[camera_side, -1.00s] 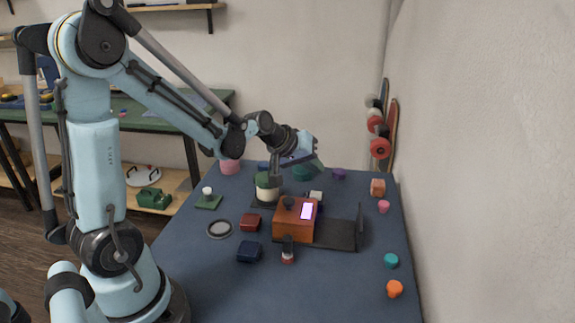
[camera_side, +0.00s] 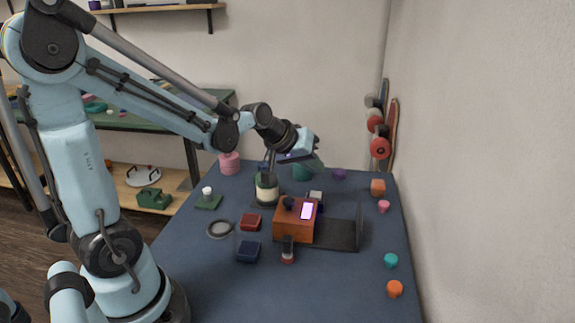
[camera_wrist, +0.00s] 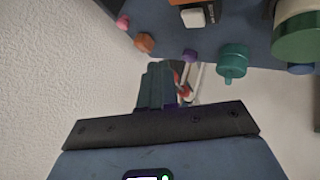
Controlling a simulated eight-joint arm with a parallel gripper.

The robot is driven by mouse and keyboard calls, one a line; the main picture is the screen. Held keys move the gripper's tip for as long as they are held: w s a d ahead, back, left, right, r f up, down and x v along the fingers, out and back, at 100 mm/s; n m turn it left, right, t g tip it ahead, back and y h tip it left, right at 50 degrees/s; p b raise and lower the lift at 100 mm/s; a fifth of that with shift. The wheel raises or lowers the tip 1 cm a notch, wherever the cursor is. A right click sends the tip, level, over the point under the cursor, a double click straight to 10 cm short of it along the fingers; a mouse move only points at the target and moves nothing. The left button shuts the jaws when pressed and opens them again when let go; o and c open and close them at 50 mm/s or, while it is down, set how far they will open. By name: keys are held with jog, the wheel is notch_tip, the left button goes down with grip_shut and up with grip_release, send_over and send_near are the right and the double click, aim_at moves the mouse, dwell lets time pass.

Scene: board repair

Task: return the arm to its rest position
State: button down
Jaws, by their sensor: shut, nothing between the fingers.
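My gripper (camera_side: 312,158) is in the air over the far part of the blue table (camera_side: 205,285), its fingers pointing to the right and slightly down. It is shut and holds nothing. In the wrist view the closed fingers (camera_wrist: 157,88) show as a dark greenish block in the middle. I see no contact between the gripper and anything on the table.
A cream and green cylinder (camera_side: 266,190) stands under my wrist. A black plate (camera_side: 335,236) with an upright panel lies right of the box. Small coloured knobs, including an orange one (camera_side: 395,289), dot the right edge. A white wall (camera_side: 490,160) rises close on the right.

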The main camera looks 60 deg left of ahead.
jog(key=s+d+r+m+g, duration=0.1)
jog(key=s+d+m, duration=0.5)
jog(key=s, duration=0.7)
jog(key=shift+s+d+r+m+g+y, duration=0.15)
jog(key=shift+d+r+m+g+y, duration=0.2)
jog(key=shift+d, duration=0.35)
dwell(3.3)
